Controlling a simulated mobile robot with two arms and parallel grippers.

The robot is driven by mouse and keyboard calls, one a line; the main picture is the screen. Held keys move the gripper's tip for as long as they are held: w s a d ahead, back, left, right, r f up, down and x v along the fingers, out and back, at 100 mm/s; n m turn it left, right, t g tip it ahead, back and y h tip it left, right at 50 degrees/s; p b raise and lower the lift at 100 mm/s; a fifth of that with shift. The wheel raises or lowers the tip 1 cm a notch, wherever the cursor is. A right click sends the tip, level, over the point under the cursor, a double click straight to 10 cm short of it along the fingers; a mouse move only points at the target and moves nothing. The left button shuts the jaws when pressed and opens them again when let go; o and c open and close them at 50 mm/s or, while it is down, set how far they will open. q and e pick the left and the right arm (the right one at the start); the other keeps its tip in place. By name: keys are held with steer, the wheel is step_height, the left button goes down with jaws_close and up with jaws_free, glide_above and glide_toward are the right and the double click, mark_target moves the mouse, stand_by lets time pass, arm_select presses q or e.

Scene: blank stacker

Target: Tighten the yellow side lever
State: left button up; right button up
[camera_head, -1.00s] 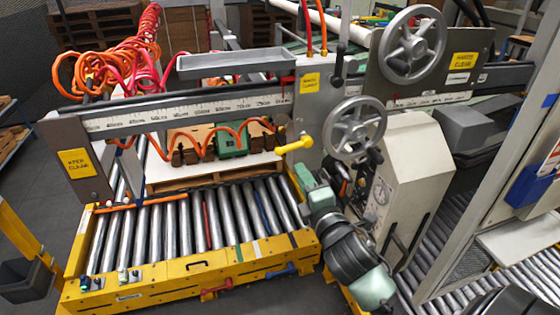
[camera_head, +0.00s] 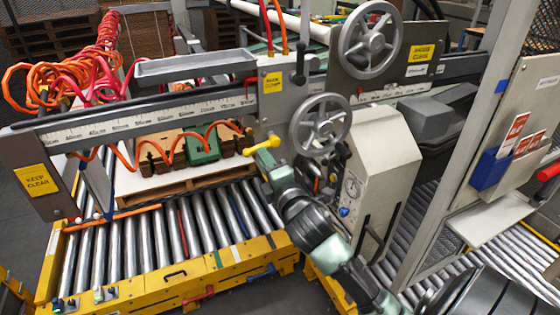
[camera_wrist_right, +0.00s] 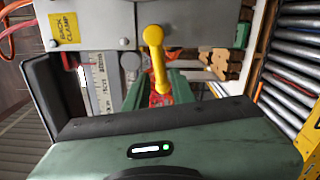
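The yellow side lever (camera_head: 262,147) is a short rod with a round knob. It sticks out to the left from the grey clamp housing (camera_head: 290,95), below the measuring beam. In the right wrist view the lever (camera_wrist_right: 156,60) points down the picture, its lower end between the two green fingers of my right gripper (camera_wrist_right: 158,92). The fingers look open, with a gap beside the lever; contact is not clear. In the head view my right gripper (camera_head: 264,160) is right at the lever, its fingertips small and partly hidden. My left gripper is not in view.
A spoked handwheel (camera_head: 320,124) and the cream cabinet with a gauge (camera_head: 375,165) stand close to the right of my arm. A pallet with brown blocks and a green block (camera_head: 203,149) lies behind the lever. The roller conveyor (camera_head: 150,250) is below.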

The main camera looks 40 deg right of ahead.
steer(key=w+d+f+n, duration=0.1)
steer(key=d+n, duration=0.1)
steer(key=n, duration=0.3)
steer(key=w+d+f+n, duration=0.1)
steer(key=d+n, duration=0.1)
steer(key=n, duration=0.4)
steer(key=w+d+f+n, duration=0.1)
steer(key=d+f+n, duration=0.1)
steer(key=n, duration=0.3)
steer(key=shift+d+p, duration=0.1)
steer(key=shift+p, duration=0.25)
steer(key=shift+f, duration=0.15)
steer(key=p+v, duration=0.1)
steer(key=v, duration=0.8)
stand_by(0.4)
stand_by(0.3)
